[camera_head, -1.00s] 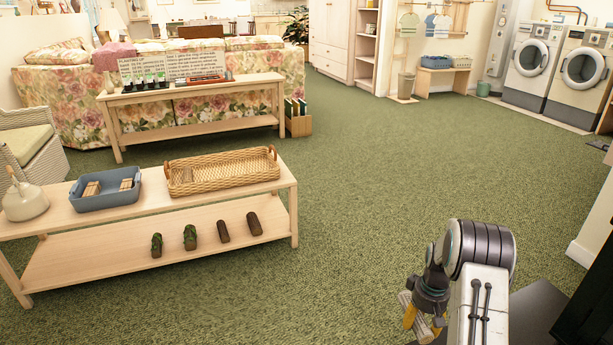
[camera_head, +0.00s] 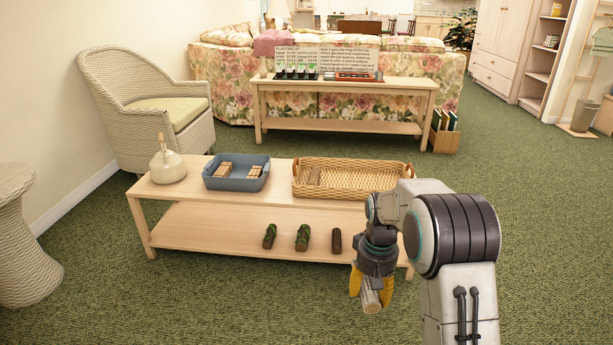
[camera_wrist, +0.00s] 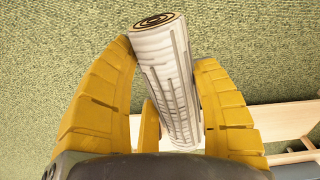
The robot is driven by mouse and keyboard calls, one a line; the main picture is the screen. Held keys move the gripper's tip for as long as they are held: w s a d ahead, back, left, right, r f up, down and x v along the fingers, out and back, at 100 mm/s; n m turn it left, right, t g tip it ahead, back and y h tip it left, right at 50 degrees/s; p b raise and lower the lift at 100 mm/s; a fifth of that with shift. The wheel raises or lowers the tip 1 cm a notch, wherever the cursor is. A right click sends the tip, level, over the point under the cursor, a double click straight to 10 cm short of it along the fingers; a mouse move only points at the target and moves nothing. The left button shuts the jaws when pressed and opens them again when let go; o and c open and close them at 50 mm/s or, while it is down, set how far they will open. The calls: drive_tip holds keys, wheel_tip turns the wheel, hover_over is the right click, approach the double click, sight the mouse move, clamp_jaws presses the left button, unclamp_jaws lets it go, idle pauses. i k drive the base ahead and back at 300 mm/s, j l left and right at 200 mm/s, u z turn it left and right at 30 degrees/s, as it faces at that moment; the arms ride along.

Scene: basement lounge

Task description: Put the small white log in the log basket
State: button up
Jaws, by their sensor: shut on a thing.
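My gripper (camera_head: 371,292) has yellow fingers shut on the small white log (camera_head: 370,299). In the wrist view the log (camera_wrist: 164,70) lies lengthwise between the fingers (camera_wrist: 170,100), its ringed cut end at the top. The gripper holds it in front of the right end of a low wooden bench. The log basket (camera_head: 385,168), taken to be the long wicker one with two handles, stands on the right part of the bench top.
The bench (camera_head: 160,193) also bears a pale kettle-like pot (camera_head: 167,166) and a blue tub (camera_head: 235,184) with wooden pieces. Two mossy logs (camera_head: 302,238) and a brown log (camera_head: 336,241) lie on its lower shelf. Carpet is clear in front.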

sight(370, 183)
drive_tip(key=i+l+u, duration=0.2)
drive_tip(key=u, duration=0.15)
drive_tip(key=i+l+u, duration=0.75)
drive_tip(key=l+u, duration=0.25)
drive_tip(key=i+l+u, duration=0.15)
drive_tip(key=l+u, duration=0.15)
drive_tip(key=i+l+u, duration=0.1)
drive_tip(key=l+u, duration=0.6)
drive_tip(key=l, duration=0.2)
drive_tip(key=l+u, duration=0.3)
drive_tip(key=l, duration=0.15)
